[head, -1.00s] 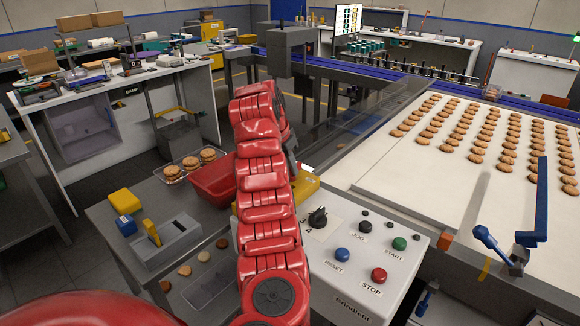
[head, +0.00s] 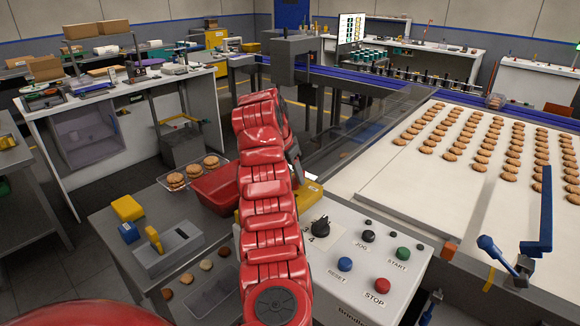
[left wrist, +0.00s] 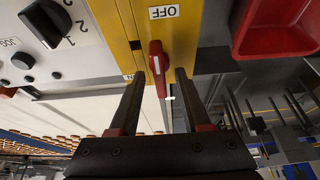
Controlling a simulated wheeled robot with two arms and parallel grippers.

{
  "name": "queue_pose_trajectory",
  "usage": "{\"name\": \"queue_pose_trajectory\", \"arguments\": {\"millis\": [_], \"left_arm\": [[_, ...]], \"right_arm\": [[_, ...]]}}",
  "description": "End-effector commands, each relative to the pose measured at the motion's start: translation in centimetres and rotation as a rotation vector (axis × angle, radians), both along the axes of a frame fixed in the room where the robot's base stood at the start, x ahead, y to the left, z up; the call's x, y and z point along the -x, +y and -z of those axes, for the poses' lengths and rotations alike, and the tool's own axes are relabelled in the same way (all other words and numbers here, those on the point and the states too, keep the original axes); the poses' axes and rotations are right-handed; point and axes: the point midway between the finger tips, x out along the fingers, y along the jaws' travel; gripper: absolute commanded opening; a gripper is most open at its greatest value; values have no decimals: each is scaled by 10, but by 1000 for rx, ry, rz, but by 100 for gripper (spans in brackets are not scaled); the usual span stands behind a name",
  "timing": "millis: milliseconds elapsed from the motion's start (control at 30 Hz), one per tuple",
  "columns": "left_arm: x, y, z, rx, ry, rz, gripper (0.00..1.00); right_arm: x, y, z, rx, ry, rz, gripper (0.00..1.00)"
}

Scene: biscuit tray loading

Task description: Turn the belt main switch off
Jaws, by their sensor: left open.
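The belt main switch is a yellow box with a red lever (left wrist: 157,62) in the left wrist view. An OFF label (left wrist: 164,12) shows upside down on the box; a second label beside the lever is partly hidden by a finger. My left gripper (left wrist: 161,76) is open, with its fingers on either side of the lever's free end. A gap shows on both sides, so it does not grip the lever. In the head view the yellow box (head: 308,194) is mostly hidden behind my red left arm, and so is the gripper. My right gripper is not in view.
The grey control panel (head: 372,290) with knob and buttons stands right beside the yellow box. A red bin (head: 212,190) is close on its other side. The wide belt (head: 385,180) carries rows of biscuits. A blue-handled lever (head: 495,250) stands at its near edge.

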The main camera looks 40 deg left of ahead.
Motion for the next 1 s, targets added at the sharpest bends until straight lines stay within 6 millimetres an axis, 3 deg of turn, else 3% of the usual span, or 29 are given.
{"name": "queue_pose_trajectory", "arguments": {"millis": [167, 433, 500, 567, 800, 1000], "left_arm": [[4, -1, -16, 1, -3, 1, 48], [22, 0, -59, 4, -4, 4, 48], [29, 1, -84, 3, -2, 2, 48], [34, 1, -96, 3, -2, 3, 48], [49, 4, -132, 0, -1, 0, 48], [60, 5, -153, 0, -1, 0, 48]], "right_arm": [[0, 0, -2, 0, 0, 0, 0], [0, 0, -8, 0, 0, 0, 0], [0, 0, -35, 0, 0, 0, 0], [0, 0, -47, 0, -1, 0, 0], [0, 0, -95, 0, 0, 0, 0], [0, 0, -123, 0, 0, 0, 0]]}}
